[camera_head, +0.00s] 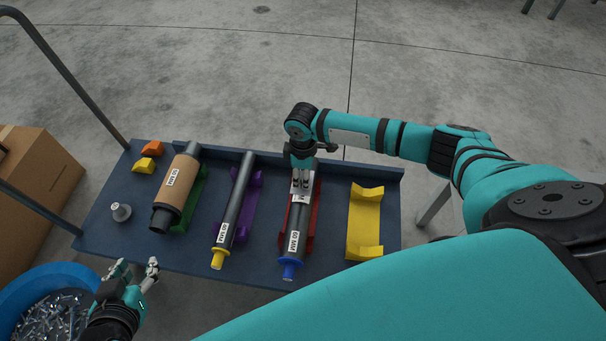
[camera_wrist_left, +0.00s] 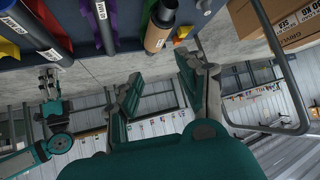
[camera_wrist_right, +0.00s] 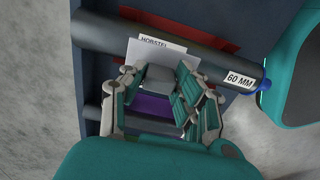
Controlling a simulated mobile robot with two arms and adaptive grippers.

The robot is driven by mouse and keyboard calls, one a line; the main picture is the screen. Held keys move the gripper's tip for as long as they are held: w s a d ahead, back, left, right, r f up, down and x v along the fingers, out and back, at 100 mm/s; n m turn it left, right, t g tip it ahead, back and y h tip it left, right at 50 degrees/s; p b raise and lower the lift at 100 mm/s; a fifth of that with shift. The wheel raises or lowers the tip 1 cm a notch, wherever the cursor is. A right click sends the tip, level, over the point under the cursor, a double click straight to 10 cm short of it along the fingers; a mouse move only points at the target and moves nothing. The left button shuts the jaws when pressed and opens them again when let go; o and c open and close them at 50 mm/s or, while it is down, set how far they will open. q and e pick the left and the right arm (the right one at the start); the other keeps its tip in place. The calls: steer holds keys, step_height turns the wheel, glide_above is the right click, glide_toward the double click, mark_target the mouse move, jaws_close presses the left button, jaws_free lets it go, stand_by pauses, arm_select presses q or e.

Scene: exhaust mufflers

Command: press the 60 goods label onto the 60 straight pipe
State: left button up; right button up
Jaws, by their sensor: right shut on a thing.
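The 60 straight pipe (camera_head: 298,218) is grey with a blue end cap (camera_head: 289,267) and a "60 MM" tag (camera_head: 293,241). It lies in a red cradle (camera_head: 314,218). My right gripper (camera_head: 300,186) is over its far half, shut on the white goods label. My left gripper (camera_head: 135,270) is open and empty off the table's front left edge.
On the dark blue table (camera_head: 110,195), a thin pipe with a yellow cap (camera_head: 217,258) lies by a purple cradle (camera_head: 250,200). A brown-wrapped pipe (camera_head: 176,185) lies by a green cradle (camera_head: 195,205). A yellow cradle (camera_head: 364,222) is empty. A blue bin (camera_head: 20,300) holds metal parts.

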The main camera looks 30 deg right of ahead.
steer(key=shift+r+p, duration=0.25)
steer(key=shift+p, duration=0.05)
steer(key=shift+r, duration=0.2)
steer(key=shift+r+p, duration=0.25)
steer(key=shift+p, duration=0.25)
arm_select(q)
steer(key=s+a+f+g, duration=0.1)
steer(key=s+f+g, duration=0.1)
steer(key=s, duration=0.2)
steer(key=s+a+f+g+y, duration=0.1)
steer(key=s+a+f+g, duration=0.1)
steer(key=s, duration=0.3)
steer(key=shift+s+f+g, duration=0.3)
steer(key=shift+g, duration=0.5)
arm_select(e)
steer(key=shift+r, duration=0.15)
arm_select(q)
steer(key=shift+w+r, duration=0.1)
steer(key=shift+w, duration=0.05)
